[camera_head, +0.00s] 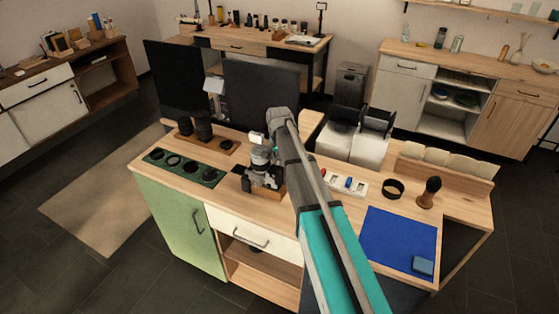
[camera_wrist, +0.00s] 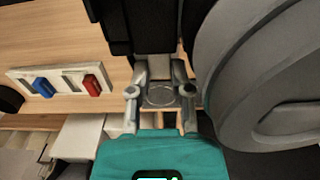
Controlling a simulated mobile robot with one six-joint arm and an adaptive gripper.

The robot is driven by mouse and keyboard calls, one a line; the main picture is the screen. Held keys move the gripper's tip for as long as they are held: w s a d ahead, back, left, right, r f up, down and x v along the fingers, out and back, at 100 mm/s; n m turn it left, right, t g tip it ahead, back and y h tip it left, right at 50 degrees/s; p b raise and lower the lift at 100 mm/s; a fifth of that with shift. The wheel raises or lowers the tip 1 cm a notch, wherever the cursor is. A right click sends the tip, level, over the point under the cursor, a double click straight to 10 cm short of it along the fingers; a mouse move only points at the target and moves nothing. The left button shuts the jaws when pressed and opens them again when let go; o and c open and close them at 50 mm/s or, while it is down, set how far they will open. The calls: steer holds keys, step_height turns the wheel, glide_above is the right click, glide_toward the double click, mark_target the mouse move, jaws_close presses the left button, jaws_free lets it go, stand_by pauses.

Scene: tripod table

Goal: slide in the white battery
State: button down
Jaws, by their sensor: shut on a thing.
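My gripper (camera_wrist: 160,93) is shut on a pale block, which I take to be the white battery (camera_wrist: 153,69), seen just beyond the fingers in the wrist view. Dark parts of the camera (camera_wrist: 118,28) lie beyond it and to either side. Whether the battery is inside the camera or only at its opening is hidden. In the head view, my gripper (camera_head: 261,160) hangs directly over the black camera (camera_head: 262,181), which sits on a small wooden block (camera_head: 271,193). The fingertips and battery are too small to tell there.
A white battery holder (camera_head: 357,188) with blue and red batteries stands right of the camera. A green lens tray (camera_head: 184,168) lies at left. A black ring (camera_head: 393,189), a brush (camera_head: 429,192) and a blue mat (camera_head: 399,240) are at right. Two dark screens stand behind.

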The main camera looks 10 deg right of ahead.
steer(key=shift+s+a, duration=0.1)
steer(key=shift+s, duration=0.15)
stand_by(0.3)
steer(key=c, duration=0.9)
jaws_free()
steer(key=shift+o, duration=0.2)
steer(key=shift+w, duration=0.15)
steer(key=shift+w+d, duration=0.5)
steer(key=shift+w, duration=0.15)
steer(key=shift+w+d, duration=0.45)
steer(key=shift+w, duration=0.2)
steer(key=o, duration=0.6)
steer(key=shift+c, duration=0.2)
